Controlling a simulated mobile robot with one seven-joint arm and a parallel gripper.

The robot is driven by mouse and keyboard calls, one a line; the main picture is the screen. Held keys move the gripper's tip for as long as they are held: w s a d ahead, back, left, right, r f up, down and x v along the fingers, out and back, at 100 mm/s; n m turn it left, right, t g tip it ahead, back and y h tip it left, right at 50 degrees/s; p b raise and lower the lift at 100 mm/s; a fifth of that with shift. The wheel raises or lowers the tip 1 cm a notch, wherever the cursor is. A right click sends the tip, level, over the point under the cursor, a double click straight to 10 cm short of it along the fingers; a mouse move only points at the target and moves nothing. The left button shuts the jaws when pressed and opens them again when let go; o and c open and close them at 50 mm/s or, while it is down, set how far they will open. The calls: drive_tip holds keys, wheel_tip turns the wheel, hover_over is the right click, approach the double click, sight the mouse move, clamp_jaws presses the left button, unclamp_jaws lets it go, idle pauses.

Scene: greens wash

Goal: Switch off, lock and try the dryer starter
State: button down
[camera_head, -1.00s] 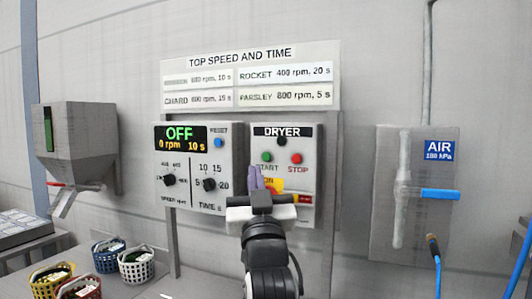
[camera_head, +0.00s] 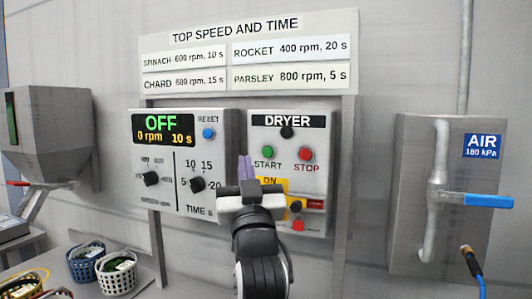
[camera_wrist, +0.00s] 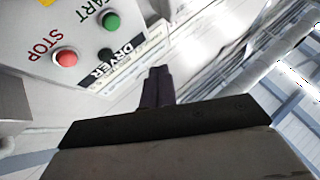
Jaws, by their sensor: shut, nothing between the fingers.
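The dryer starter (camera_head: 318,130) is a pale box on the board, labelled DRYER. It has a dark indicator at the top, a green START button (camera_head: 267,152) and a red STOP button (camera_head: 306,154). Below sit a yellow plate marked ON and a red and yellow switch area (camera_head: 297,207), partly hidden by my arm. My gripper (camera_head: 245,168) is shut and empty, in front of the box's left edge. In the wrist view the shut fingers (camera_wrist: 158,88) point past the box, with the STOP button (camera_wrist: 66,58) and START button (camera_wrist: 111,20) to their left. No lock is identifiable.
A speed and time panel (camera_head: 180,165) reading OFF stands just left of the starter. An air panel (camera_head: 448,190) with a blue handle and hose is at right. A grey hopper (camera_head: 50,140) and several baskets (camera_head: 118,272) are at left.

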sight(268, 152)
drive_tip(key=shift+s+r, duration=0.1)
drive_tip(key=shift+w+d, duration=0.55)
drive_tip(key=shift+w, duration=0.85)
drive_tip(key=shift+w+d, duration=0.6)
drive_tip(key=shift+w, duration=0.75)
drive_tip(key=shift+w+d, duration=0.55)
drive_tip(key=shift+w, duration=0.85)
drive_tip(key=shift+w, duration=0.1)
drive_tip(key=shift+w+d, duration=0.15)
drive_tip(key=shift+w, duration=0.15)
drive_tip(key=shift+w+d, duration=0.2)
drive_tip(key=shift+w, duration=0.2)
drive_tip(key=shift+s+a, duration=0.35)
drive_tip(key=shift+s, duration=0.45)
